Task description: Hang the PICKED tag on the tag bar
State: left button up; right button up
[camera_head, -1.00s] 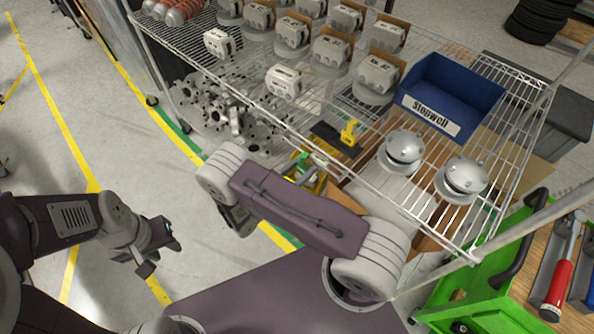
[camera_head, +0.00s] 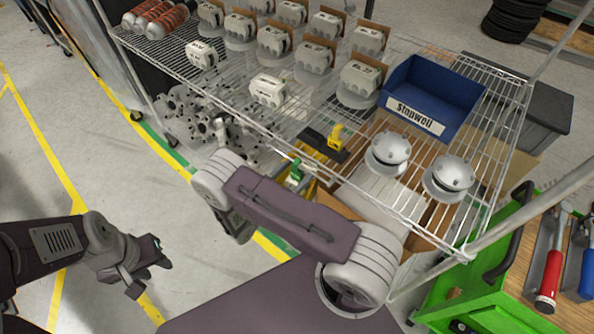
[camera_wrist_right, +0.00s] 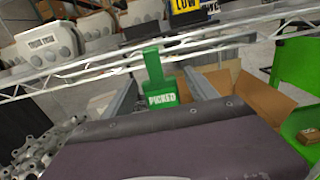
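The green PICKED tag (camera_wrist_right: 161,98) is upright in the right wrist view. Its narrow upper part overlaps the shelf's front wires; I cannot tell whether it hooks over them. It also shows as a small green piece (camera_head: 295,174) beyond my right forearm in the head view. My right gripper (camera_wrist_right: 161,82) has its two grey fingers apart, one on each side of the tag, with visible gaps. My left gripper (camera_head: 152,270) is open and empty above the floor, far from the tag. I cannot identify the tag bar for certain.
A wire shelf (camera_head: 478,212) holds white housings, silver domes (camera_head: 388,152) and a blue Stopwell bin (camera_head: 440,92). A yellow tag (camera_wrist_right: 186,6) reading LOW is above the green one. A green cart (camera_head: 475,275) with tools stands at the right. Floor at the left is clear.

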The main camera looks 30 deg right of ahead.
jog(key=b+v, duration=0.2)
jog(key=v, duration=0.7)
jog(key=s+d+m+g+y, duration=0.5)
jog(key=s+m+g+y, duration=0.2)
jog(key=s+m+g, duration=0.35)
jog(key=w+a+r+m+t+y, duration=0.1)
jog(key=a+r+m+t+y, duration=0.3)
jog(key=m+y, duration=0.5)
jog(key=r+m+t, duration=0.1)
jog(key=m, duration=0.2)
jog(key=shift+w+y, duration=0.15)
jog(key=shift+y, duration=0.25)
